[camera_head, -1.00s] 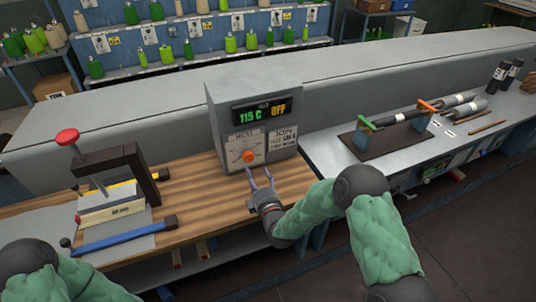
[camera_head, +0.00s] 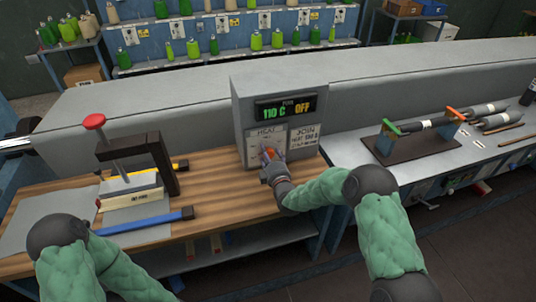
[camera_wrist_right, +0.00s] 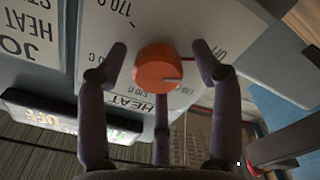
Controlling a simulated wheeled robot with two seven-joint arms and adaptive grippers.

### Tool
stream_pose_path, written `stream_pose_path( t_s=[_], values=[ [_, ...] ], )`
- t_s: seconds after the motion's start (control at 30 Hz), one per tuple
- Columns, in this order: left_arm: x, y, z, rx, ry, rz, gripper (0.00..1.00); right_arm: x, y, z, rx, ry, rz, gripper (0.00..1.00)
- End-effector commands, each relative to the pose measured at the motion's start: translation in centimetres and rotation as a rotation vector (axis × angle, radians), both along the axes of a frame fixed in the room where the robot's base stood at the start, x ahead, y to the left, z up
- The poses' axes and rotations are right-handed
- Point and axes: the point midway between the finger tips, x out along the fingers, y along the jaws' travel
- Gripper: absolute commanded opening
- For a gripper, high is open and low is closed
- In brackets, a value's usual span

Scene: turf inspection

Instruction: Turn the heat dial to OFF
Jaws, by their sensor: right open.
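The orange heat dial (camera_head: 270,153) sits on the white HEAT panel of a grey control box (camera_head: 242,112). The display (camera_head: 286,108) shows 110 C in green and OFF in orange. My right gripper (camera_head: 271,156) is at the dial, partly covering it. In the right wrist view the round orange dial (camera_wrist_right: 157,68) has a slot near one edge, and the open fingers (camera_wrist_right: 160,75) stand around it with small gaps at the two sides. I cannot tell whether the third finger touches it. The panel's markings appear upside down there. Only my left arm shows, not its gripper.
A press with a red knob (camera_head: 94,121) stands on the wooden bench left of the box, with a blue bar (camera_head: 145,222) before it. A rack with green and orange clamps (camera_head: 425,143) is on the right bench. The wood just left of the box is clear.

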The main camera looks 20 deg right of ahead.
Motion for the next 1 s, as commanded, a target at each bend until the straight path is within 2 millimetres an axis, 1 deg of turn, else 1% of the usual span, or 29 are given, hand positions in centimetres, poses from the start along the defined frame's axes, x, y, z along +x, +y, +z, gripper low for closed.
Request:
stream_pose_path(
  t_s=[0.13, 0.4, 0.43, 0.47, 0.5, 0.57, 0.6, 0.77, 0.9, 1.0],
  values=[
    [0.0, 0.0, -0.1, 0.0, 0.0, 0.0, 0.4, 0.7, 0.1, 0.0, 0.0, 0.001, 0.001, 0.66],
    [0.0, 0.0, -0.1, 0.0, 0.0, 0.0, 0.4, 0.8, 0.0, 0.0, 0.0, 0.0, 0.0, 0.66],
    [0.0, 0.0, -0.1, 0.0, 0.0, 0.0, 0.4, 0.8, 0.0, 0.0, 0.0, 0.0, 0.0, 0.6],
    [0.0, 0.0, -0.1, 0.0, 0.0, 0.0, 0.4, 0.8, 0.0, 0.0, 0.0, 0.0, 0.0, 0.52],
    [0.0, 0.0, -0.1, 0.0, 0.0, 0.0, 0.4, 0.8, 0.0, 0.0, -0.001, 0.0, 0.0, 0.4],
    [0.0, 0.0, -0.1, 0.0, 0.0, 0.0, 0.4, 0.8, 0.0, 0.0, -0.001, 0.0, 0.0, 0.23],
    [0.0, 0.0, -0.1, 0.0, 0.0, 0.0, 0.4, 0.8, 0.1, 0.0, -0.001, 0.0, 0.0, 0.12],
    [0.0, 0.0, -0.3, 0.0, 0.0, 0.0, 0.4, 0.8, 0.1, 0.0, -0.009, -0.001, 0.002, 0.12],
    [0.0, 0.0, -1.1, 0.0, 0.0, 0.0, 0.4, 0.8, 0.1, -0.1, -0.076, -0.006, 0.003, 0.12],
    [0.0, 0.0, -1.3, 0.0, 0.0, 0.0, 0.4, 0.9, 0.2, -0.1, -0.113, -0.006, 0.003, 0.11]
  ],
)
